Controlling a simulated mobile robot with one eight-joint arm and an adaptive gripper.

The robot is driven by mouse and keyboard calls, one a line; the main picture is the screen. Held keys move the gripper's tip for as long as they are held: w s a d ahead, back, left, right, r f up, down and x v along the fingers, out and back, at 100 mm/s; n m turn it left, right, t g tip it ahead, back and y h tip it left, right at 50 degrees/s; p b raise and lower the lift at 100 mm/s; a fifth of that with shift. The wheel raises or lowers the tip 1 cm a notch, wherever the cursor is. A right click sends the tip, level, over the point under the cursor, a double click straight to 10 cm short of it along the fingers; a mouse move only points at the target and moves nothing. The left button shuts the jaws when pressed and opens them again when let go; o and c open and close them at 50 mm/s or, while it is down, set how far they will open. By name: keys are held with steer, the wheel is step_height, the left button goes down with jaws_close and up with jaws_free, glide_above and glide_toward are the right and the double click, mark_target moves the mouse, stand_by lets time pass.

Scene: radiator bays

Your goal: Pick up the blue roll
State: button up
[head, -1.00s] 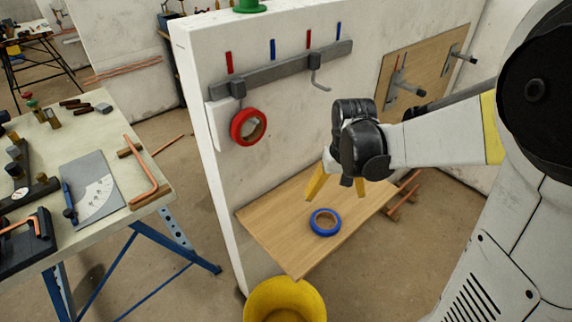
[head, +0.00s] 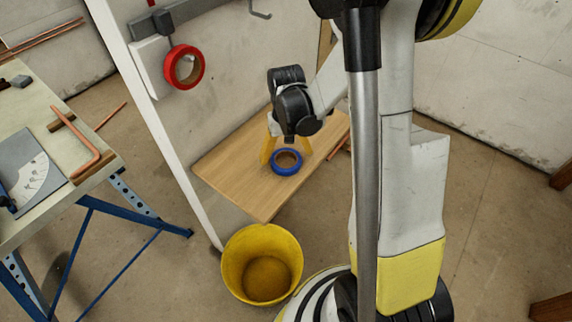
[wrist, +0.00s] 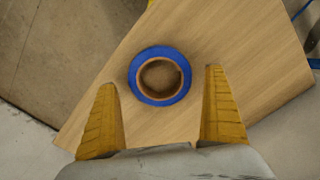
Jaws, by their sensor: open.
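The blue roll (head: 286,161) lies flat on a wooden board (head: 232,178) fixed along the wall. It is a blue ring with a brown core. My gripper (head: 286,152) is above the board, just behind the roll, with its yellow fingers pointing down. In the wrist view the blue roll (wrist: 160,76) shows whole, ahead of and between the two spread yellow fingertips of my gripper (wrist: 160,78). Nothing is between the fingers' pads. I cannot tell exactly how high the fingertips are above the board.
A red roll (head: 184,66) hangs on the wall rail's hook at the left. An empty hook (head: 260,12) is right of it. A yellow bucket (head: 262,264) stands on the floor below the board. A workbench (head: 70,130) with a copper pipe is at the left.

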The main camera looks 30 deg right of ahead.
step_height(320, 180, down, 2)
steer(key=shift+f+b, duration=0.15)
steer(key=shift+b, duration=0.15)
steer(key=c, duration=1.1)
steer(key=shift+r, duration=0.25)
step_height(320, 180, up, 4)
steer(key=p, duration=0.3)
steer(key=shift+r, duration=0.25)
steer(key=s+d+r+p, duration=0.1)
steer(key=s+d+r, duration=0.1)
steer(key=s+d+r+p, duration=0.1)
steer(key=s+d+r, duration=0.1)
steer(key=s+d, duration=0.1)
steer(key=s+d+r+p, duration=0.1)
steer(key=s+d+r, duration=0.1)
steer(key=s+d, duration=0.1)
steer(key=shift+d+r+p, duration=0.1)
steer(key=shift+d+p, duration=0.15)
steer(key=shift+p, duration=0.15)
